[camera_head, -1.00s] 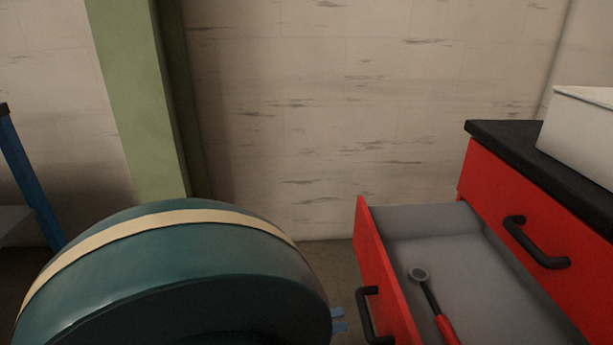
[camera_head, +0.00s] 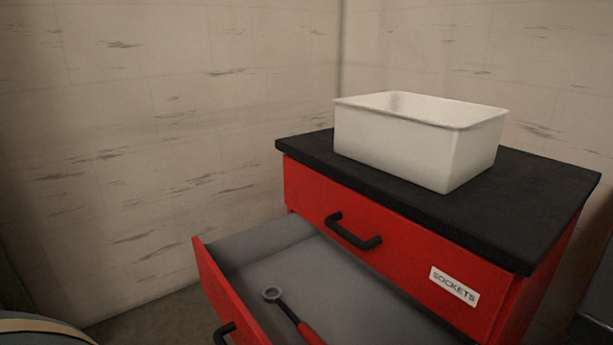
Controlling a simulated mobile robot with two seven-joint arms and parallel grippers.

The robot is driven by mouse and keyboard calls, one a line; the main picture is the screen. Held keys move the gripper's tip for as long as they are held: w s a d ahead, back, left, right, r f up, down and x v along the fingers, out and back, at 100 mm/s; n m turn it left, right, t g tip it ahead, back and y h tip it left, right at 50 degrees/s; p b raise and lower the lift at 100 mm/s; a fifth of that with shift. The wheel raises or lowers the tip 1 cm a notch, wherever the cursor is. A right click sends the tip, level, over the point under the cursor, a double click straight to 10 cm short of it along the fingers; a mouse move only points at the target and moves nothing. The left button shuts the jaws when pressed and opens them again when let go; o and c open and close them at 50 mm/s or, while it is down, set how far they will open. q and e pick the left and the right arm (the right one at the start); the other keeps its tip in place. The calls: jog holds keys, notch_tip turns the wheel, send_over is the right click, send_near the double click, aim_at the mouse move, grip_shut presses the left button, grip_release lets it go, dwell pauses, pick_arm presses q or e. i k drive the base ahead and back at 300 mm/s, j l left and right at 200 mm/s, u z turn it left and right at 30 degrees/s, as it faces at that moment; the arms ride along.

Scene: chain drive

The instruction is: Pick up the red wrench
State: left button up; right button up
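The red wrench (camera_head: 289,314) lies in the open lower drawer (camera_head: 345,280) of a red cabinet. Its grey ring end and dark shaft point toward the back left of the drawer. Its red handle runs toward the bottom edge of the view, where the rest is cut off. Neither of my grippers is in the view.
The red cabinet has a black top (camera_head: 530,190) bearing a white bin (camera_head: 405,145). Its upper drawer (camera_head: 385,245), labelled SOCKETS, is closed. The open drawer's red front (camera_head: 224,295) juts out to the left. A rounded teal object (camera_head: 40,335) shows at the bottom left.

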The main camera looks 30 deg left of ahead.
aim_at(306, 332)
jog(key=k+j, duration=0.3)
jog(key=k, duration=0.15)
jog(key=k+j, duration=0.25)
jog(key=k, duration=0.2)
